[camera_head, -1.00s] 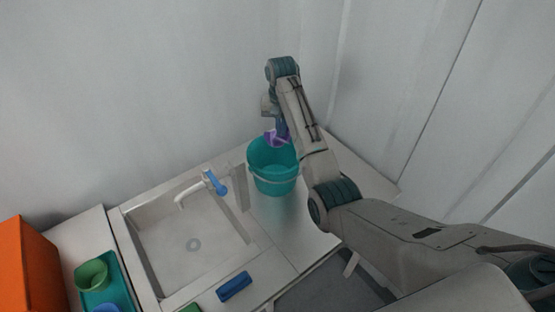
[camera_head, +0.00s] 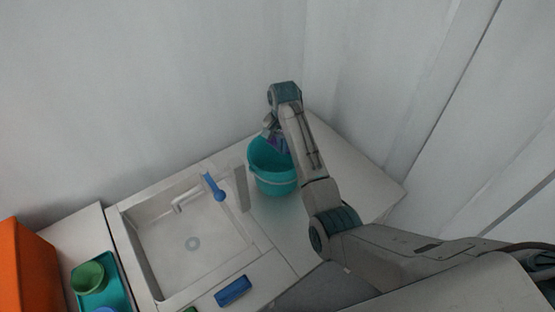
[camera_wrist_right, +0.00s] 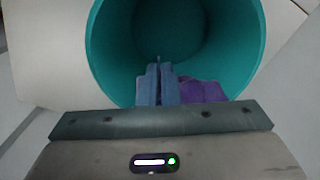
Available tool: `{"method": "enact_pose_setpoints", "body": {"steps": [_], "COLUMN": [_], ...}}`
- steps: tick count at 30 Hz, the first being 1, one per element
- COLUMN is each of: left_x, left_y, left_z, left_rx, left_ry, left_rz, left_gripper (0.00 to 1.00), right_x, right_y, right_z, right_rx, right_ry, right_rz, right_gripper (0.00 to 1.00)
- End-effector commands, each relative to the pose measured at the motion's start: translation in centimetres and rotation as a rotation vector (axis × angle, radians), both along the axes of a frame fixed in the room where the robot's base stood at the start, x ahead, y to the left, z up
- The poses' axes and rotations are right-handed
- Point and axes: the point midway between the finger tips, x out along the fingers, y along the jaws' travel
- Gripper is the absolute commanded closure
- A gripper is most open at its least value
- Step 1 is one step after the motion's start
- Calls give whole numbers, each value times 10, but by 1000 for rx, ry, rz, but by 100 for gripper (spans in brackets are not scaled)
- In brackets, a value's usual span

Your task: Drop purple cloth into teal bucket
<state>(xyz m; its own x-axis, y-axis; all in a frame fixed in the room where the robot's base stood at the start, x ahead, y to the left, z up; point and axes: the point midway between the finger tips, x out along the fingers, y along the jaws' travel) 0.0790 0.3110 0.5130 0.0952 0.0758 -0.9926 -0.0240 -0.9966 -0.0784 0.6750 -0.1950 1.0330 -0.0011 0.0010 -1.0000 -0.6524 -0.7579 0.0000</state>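The teal bucket (camera_head: 274,181) stands upright on the counter to the right of the sink, its mouth open upward. My right gripper (camera_wrist_right: 159,86) reaches down into the bucket's mouth. Its two blue-grey fingers are close together, shut on the purple cloth (camera_wrist_right: 203,92), which shows beside them, mostly on the right. In the head view only a little of the cloth (camera_head: 284,142) shows inside the rim, partly behind my right arm. In the wrist view the bucket's inner wall (camera_wrist_right: 110,45) surrounds the fingers, and its floor looks empty. My left gripper is out of view.
The sink (camera_head: 160,238) with a faucet with a blue handle (camera_head: 213,186) lies left of the bucket. A blue block (camera_head: 233,291) is on the front counter. A teal tray (camera_head: 117,285) with a green bowl (camera_head: 88,278) and an orange box (camera_head: 25,270) stand at left.

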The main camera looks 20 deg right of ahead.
Motion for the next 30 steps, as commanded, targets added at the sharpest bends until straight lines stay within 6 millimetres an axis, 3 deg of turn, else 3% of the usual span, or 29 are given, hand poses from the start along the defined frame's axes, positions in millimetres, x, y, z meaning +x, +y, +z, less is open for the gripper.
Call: {"method": "enact_pose_setpoints", "body": {"steps": [6, 14, 18, 25, 29, 30], "left_x": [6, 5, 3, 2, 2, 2], "left_y": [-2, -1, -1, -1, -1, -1], "left_z": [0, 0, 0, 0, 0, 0], "left_rx": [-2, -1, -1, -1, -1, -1], "left_ry": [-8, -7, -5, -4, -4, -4], "left_rz": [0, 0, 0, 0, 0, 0], "left_gripper": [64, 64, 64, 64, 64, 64], "right_x": [-8, -8, -8, -8, -8, -8], "right_y": [2, 2, 2, 2, 2, 2], "right_z": [-12, -13, -13, -13, -13, -13], "right_rx": [0, 0, -1, -1, -1, -1], "right_ry": [-1, -1, -1, -1, -1, -1], "right_rz": [-2, -3, -3, -2, -2, -2], "right_gripper": [100, 100, 73, 69, 44, 44]}}
